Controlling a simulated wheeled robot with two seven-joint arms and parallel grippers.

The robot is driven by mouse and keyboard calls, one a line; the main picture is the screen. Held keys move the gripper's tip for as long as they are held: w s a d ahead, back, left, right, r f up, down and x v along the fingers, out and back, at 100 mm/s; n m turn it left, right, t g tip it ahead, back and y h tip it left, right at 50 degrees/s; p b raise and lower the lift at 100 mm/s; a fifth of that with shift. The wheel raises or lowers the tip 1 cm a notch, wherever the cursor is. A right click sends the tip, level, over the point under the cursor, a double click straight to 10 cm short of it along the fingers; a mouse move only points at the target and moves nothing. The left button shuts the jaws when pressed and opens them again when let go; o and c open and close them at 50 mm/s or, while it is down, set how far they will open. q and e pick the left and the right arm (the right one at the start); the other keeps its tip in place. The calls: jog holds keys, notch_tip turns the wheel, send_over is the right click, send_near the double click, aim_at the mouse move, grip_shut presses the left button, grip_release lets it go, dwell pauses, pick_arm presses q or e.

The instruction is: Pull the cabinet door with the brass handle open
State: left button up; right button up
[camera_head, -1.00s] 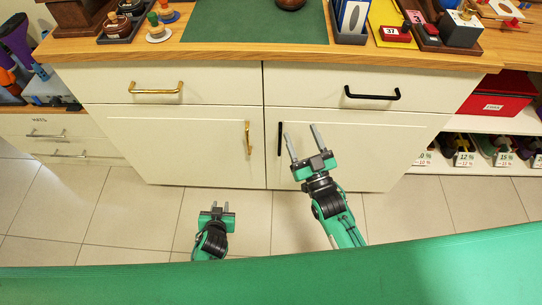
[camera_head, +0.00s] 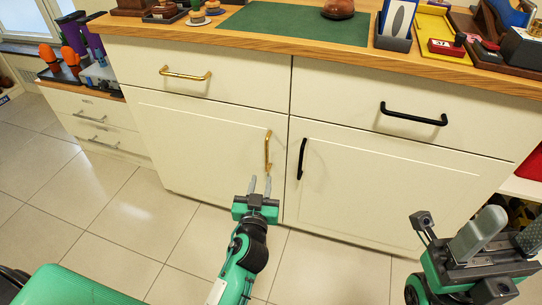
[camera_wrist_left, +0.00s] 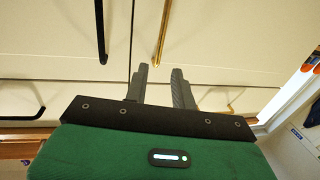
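The cabinet door (camera_head: 205,150) with the vertical brass handle (camera_head: 268,150) is on the lower left of the cabinet and looks shut. My left gripper (camera_head: 260,180) is open and empty just below that handle in the head view. In the left wrist view the brass handle (camera_wrist_left: 162,32) runs down toward the gap between the open fingers (camera_wrist_left: 160,70). Whether they touch it cannot be told. My right gripper (camera_head: 503,232) is open at the lower right, close to the camera and away from the brass handle.
A black handle (camera_head: 302,158) is on the right door beside the brass one. Above are a brass drawer handle (camera_head: 185,74) and a black drawer handle (camera_head: 413,114). The wooden countertop (camera_head: 275,55) holds trays and small objects. The tiled floor (camera_head: 125,215) in front is clear.

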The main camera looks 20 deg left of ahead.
aim_at(266, 153)
pick_arm(q)
jog(key=w, duration=0.4)
jog(key=w+a, duration=0.1)
jog(key=w, duration=0.3)
jog(key=w+a+b, duration=0.1)
jog(key=w, duration=0.3)
jog(key=shift+w, duration=0.3)
grip_shut()
